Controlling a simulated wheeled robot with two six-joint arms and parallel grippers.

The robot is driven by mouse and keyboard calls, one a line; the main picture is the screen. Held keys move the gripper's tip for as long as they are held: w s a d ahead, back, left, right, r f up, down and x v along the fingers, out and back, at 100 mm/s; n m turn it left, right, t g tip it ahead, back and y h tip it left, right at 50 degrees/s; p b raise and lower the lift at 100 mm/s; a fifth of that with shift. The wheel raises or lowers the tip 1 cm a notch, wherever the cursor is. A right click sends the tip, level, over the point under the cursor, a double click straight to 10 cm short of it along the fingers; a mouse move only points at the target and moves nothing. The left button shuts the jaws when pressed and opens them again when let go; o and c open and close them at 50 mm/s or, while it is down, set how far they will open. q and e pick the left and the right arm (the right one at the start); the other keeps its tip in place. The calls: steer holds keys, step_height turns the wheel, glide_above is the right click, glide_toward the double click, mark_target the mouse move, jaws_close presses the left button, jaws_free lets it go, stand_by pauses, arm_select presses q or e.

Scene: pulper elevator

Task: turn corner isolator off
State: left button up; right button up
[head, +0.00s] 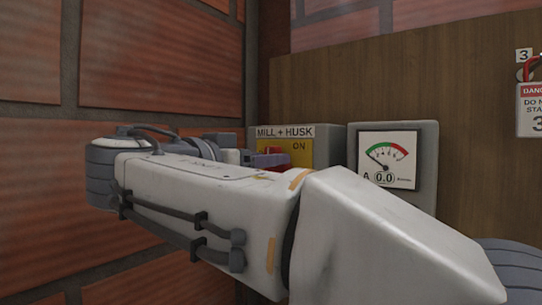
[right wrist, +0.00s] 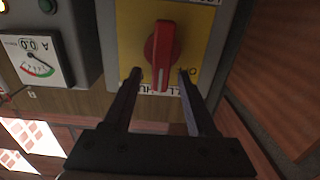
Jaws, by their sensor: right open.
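The isolator box labelled "MILL + HUSK" (head: 321,142) is mounted in the corner, with a yellow plate (head: 299,158) reading "ON" at upper right. Its red handle (head: 274,151) is partly hidden by my right arm in the head view. In the right wrist view, which is upside down, the red handle (right wrist: 161,50) lies along the line toward the box's label. My right gripper (right wrist: 160,73) is open, with one finger on each side of the handle's lower end in that view; I cannot tell whether they touch it. My left gripper is not in view.
An ammeter box (head: 427,151) reading 0.0 stands right of the isolator. A danger tag (head: 532,108) hangs at the far right. A brick wall (head: 160,55) is close on the left. A wooden board (head: 400,90) backs the boxes.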

steer(key=shift+x, duration=1.25)
steer(key=shift+f, duration=0.1)
jaws_close()
